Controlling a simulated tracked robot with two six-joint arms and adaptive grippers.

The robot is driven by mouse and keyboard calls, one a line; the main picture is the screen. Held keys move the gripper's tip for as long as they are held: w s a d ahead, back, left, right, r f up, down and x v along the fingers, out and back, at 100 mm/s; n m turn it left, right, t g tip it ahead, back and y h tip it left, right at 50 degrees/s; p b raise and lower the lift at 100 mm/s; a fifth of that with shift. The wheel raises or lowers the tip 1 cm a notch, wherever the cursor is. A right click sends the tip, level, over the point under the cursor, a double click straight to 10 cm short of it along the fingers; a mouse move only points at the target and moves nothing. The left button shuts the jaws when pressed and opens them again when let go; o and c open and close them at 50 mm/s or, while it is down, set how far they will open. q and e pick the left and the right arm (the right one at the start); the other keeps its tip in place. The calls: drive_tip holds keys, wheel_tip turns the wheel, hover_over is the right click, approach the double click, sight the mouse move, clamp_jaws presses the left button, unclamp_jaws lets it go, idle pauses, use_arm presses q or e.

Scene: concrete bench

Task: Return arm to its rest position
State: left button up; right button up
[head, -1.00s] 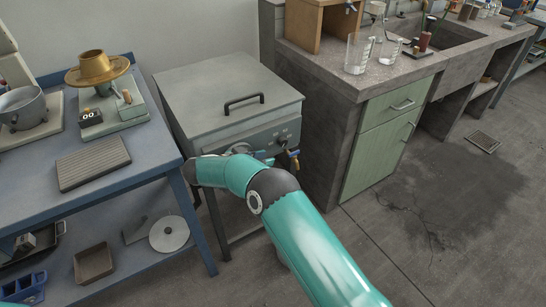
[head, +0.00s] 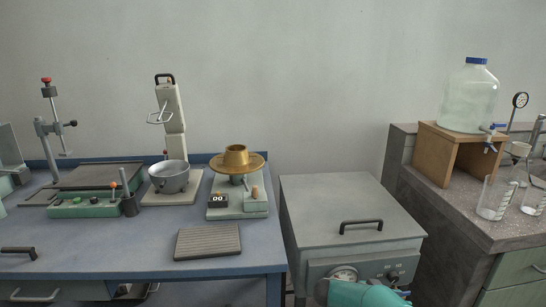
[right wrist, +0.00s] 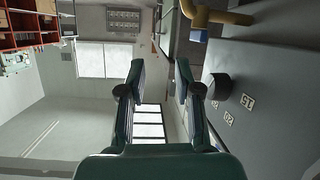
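My right arm (head: 365,293), teal, shows at the bottom edge of the head view, in front of the grey lidded cabinet's (head: 350,215) front panel. Its gripper is outside that view. In the right wrist view my right gripper (right wrist: 159,78) has its two fingers apart with nothing between them. In that view the grey panel (right wrist: 262,75) with a dark knob (right wrist: 219,87) and number labels lies to the right of the fingers, with a yellow valve (right wrist: 210,16) above it. My left gripper is not in view.
A blue bench (head: 110,262) at left holds a metal bowl (head: 170,178), a brass-topped device (head: 237,160) and a ribbed plate (head: 208,242). At right, a concrete counter (head: 440,205) carries glass beakers (head: 496,198) and a large bottle (head: 467,97) on a wooden stand.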

drive_tip(key=s+a+f+n+t+y, duration=0.25)
drive_tip(key=f+n+y, duration=0.2)
drive_tip(key=f, duration=0.25)
drive_tip(key=s+a+f+n+t+y, duration=0.2)
drive_tip(key=s+f+n+t+y, duration=0.15)
drive_tip(key=f+n, duration=0.3)
drive_tip(key=s+a+f+n+g+y, duration=0.2)
drive_tip(key=s+a+f+y, duration=0.4)
drive_tip(key=s+a, duration=0.6)
drive_tip(key=s+a+g+y, duration=0.4)
drive_tip(key=s+a+g, duration=0.15)
drive_tip(key=s, duration=0.95)
wheel_tip(320, 180, up, 15)
drive_tip(key=p, duration=1.5)
drive_tip(key=shift+w+a, duration=0.15)
drive_tip(key=shift+a, duration=0.3)
drive_tip(key=shift+f, duration=0.1)
drive_tip(key=shift+d, duration=0.1)
